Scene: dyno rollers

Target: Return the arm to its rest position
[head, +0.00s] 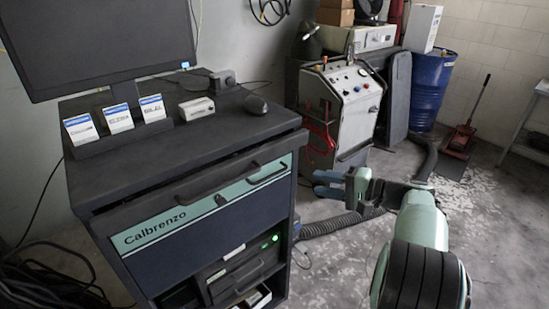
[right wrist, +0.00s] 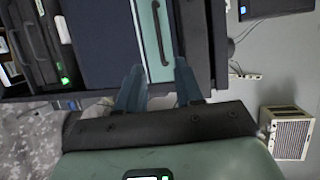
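My right arm comes in from the lower right of the head view. Its gripper (head: 330,184) is over the floor, to the right of the dark Calbrenzo cabinet (head: 170,256). In the right wrist view the two blue-grey fingers of the gripper (right wrist: 158,84) stand apart with nothing between them. The cabinet front (right wrist: 100,40) shows sideways beyond the fingertips; I see no contact. My left arm and gripper are not in view.
The cabinet carries a monitor (head: 95,35), small card boxes (head: 118,118) and a mouse (head: 256,104). A grey wheeled machine (head: 345,108), a blue drum (head: 430,88) and a red jack (head: 462,138) stand behind. A ribbed hose (head: 335,226) lies on the floor.

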